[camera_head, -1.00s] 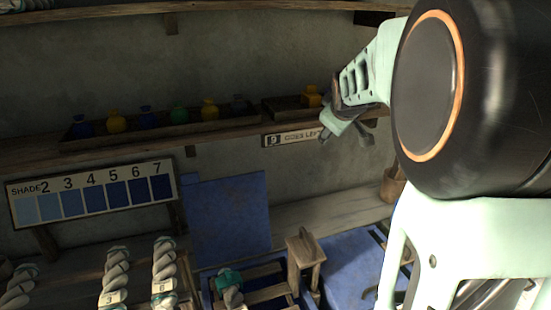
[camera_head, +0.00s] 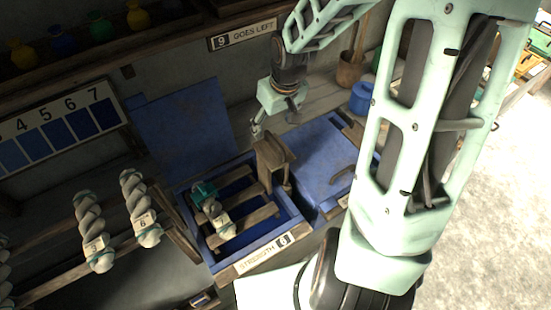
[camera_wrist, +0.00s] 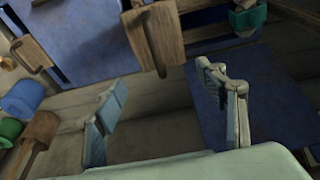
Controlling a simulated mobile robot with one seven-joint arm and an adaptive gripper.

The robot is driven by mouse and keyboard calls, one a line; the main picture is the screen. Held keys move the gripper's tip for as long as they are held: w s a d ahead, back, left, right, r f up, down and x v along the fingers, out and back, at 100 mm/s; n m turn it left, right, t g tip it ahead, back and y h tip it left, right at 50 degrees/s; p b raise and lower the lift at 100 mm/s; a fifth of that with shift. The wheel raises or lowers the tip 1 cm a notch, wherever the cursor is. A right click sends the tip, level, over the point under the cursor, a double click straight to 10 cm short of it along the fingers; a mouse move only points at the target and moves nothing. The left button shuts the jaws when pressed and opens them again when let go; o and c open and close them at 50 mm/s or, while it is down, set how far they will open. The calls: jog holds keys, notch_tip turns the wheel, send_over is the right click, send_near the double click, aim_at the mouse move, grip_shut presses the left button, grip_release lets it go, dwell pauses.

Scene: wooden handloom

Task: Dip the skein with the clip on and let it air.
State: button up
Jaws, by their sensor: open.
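A pale twisted skein (camera_head: 219,216) with a teal clip (camera_head: 204,193) and a small tag lies over the wooden bars of an open blue vat (camera_head: 292,218). How much of it is in the liquid I cannot tell. My gripper (camera_head: 257,128) is open and empty, above and behind the vat, near a wooden post (camera_head: 273,165). In the wrist view the spread fingers (camera_wrist: 165,78) have nothing between them; the post (camera_wrist: 158,35) lies beyond them and the teal clip (camera_wrist: 247,18) shows at top right.
A blue panel (camera_head: 185,120) leans upright behind the vat. A closed blue lid (camera_head: 305,165) with a handle is at its right. Tagged skeins (camera_head: 92,232) hang at left. A shade card (camera_head: 60,130) and shelf of coloured jars (camera_head: 100,28) are at the wall.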

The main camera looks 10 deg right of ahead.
aim_at(274, 139)
jog(key=x, duration=0.3)
jog(key=s+x, duration=0.1)
jog(key=x, duration=0.2)
jog(key=shift+s+d+f, duration=0.15)
jog(key=shift+d+f, duration=0.05)
jog(key=shift+f+b, duration=0.4)
jog(key=shift+f, duration=0.1)
jog(key=shift+c, duration=0.4)
grip_shut()
